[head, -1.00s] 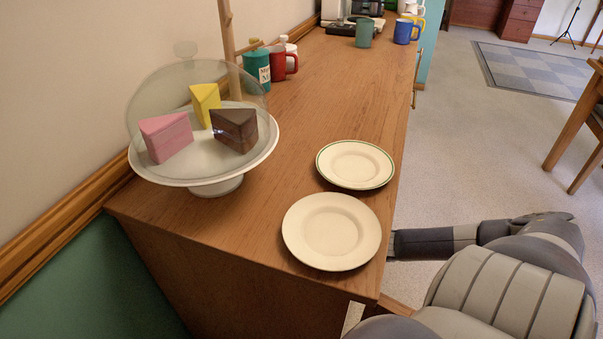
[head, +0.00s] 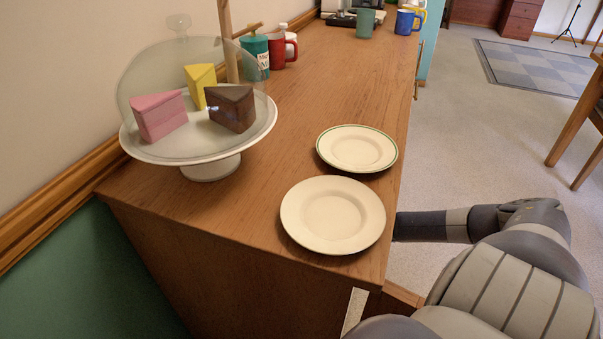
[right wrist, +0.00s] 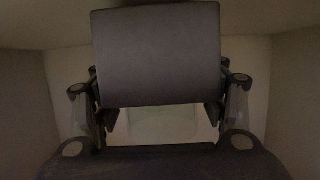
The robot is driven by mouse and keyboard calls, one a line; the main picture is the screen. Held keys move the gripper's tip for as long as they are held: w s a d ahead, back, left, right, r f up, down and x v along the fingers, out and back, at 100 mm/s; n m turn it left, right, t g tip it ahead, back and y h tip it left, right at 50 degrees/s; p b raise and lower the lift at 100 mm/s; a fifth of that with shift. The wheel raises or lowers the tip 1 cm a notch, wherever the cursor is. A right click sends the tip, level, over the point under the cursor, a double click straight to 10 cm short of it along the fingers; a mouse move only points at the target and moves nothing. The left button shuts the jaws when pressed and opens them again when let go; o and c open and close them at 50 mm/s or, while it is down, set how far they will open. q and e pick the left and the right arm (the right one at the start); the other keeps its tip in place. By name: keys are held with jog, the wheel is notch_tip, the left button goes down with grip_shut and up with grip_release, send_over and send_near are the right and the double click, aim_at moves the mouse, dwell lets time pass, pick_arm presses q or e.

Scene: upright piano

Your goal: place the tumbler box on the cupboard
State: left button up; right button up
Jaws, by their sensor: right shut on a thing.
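The wooden cupboard (head: 300,110) runs away from me in the head view, with an open wooden panel (head: 404,296) low at its right front. My right arm reaches to its right side, and the gripper is hidden there. In the right wrist view my right gripper (right wrist: 162,116) is within a dim, pale-walled space. It is shut on a dark grey, box-like thing (right wrist: 156,58), which seems to be the tumbler box; no markings show. A pale squarish patch (right wrist: 165,126) lies beyond, too dim to identify. My left gripper is not in view.
On the cupboard top stand two plates (head: 333,216) near the front right, a domed cake stand (head: 205,150) at left, and mugs (head: 278,48) and a coffee maker (head: 350,10) farther back. The middle of the top is clear.

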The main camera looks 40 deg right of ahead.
jog(key=shift+f, duration=0.5)
jog(key=o, duration=1.1)
jog(key=shift+f, duration=0.15)
jog(key=shift+c, duration=0.2)
